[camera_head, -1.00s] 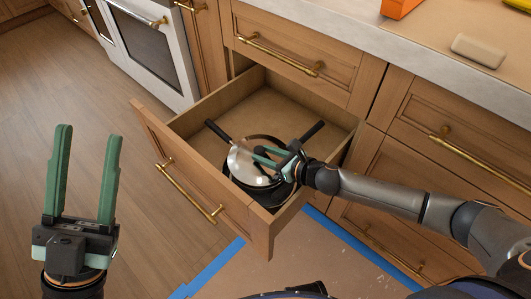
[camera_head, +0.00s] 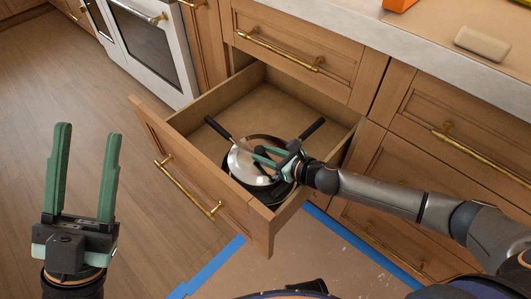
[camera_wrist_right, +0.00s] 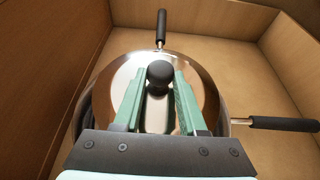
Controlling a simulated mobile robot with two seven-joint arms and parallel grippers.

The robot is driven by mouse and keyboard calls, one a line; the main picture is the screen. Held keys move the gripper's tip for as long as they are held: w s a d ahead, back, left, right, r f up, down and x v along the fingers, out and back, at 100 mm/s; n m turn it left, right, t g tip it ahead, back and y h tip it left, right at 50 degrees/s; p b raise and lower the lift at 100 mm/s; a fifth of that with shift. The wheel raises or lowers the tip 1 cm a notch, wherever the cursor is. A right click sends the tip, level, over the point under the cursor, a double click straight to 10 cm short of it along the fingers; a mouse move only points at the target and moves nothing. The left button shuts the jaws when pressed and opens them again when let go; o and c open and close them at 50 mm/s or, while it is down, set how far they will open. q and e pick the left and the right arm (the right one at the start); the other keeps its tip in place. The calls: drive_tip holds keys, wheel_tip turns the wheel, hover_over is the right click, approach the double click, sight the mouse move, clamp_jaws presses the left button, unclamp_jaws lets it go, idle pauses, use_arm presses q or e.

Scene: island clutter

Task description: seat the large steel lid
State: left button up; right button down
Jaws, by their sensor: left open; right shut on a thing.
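The large steel lid (camera_head: 241,162) is a shiny disc over the pans inside the open drawer. In the right wrist view the lid (camera_wrist_right: 112,92) lies below the fingers, with its black knob (camera_wrist_right: 159,72) between them. My right gripper (camera_head: 259,156) is shut on that knob. Dark pans (camera_head: 277,191) lie under the lid, mostly hidden; one black handle (camera_head: 217,128) points back left and another (camera_head: 312,129) back right. I cannot tell whether the lid touches a pan rim all round. My left gripper (camera_head: 87,130) is open and empty, above the floor left of the drawer.
The wooden drawer (camera_head: 150,122) is pulled out, with bare floor at its back and close walls around the pans. The counter (camera_head: 440,42) above carries a beige block (camera_head: 482,43) and an orange object (camera_head: 399,4). A white oven (camera_head: 150,50) stands at back left.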

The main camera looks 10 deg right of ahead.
use_arm(q)
drive_tip(key=shift+f, duration=0.25)
use_arm(e)
drive_tip(key=shift+f, duration=0.2)
drive_tip(key=shift+c, duration=2)
unclamp_jaws()
use_arm(q)
drive_tip(key=shift+w+a+r+n+y+p, duration=0.15)
drive_tip(key=shift+w+n+y+p, duration=0.15)
drive_tip(key=shift+w+y+p, duration=0.25)
drive_tip(key=shift+w+a+r+n+y+p, duration=0.15)
drive_tip(key=shift+w+n+y+p, duration=0.25)
drive_tip(key=shift+p, duration=0.3)
use_arm(e)
drive_tip(key=v, duration=1.2)
drive_tip(key=shift+s+d, duration=0.15)
drive_tip(key=shift+d, duration=0.05)
use_arm(q)
drive_tip(key=shift+s+d+r, duration=0.1)
drive_tip(key=shift+s, duration=0.1)
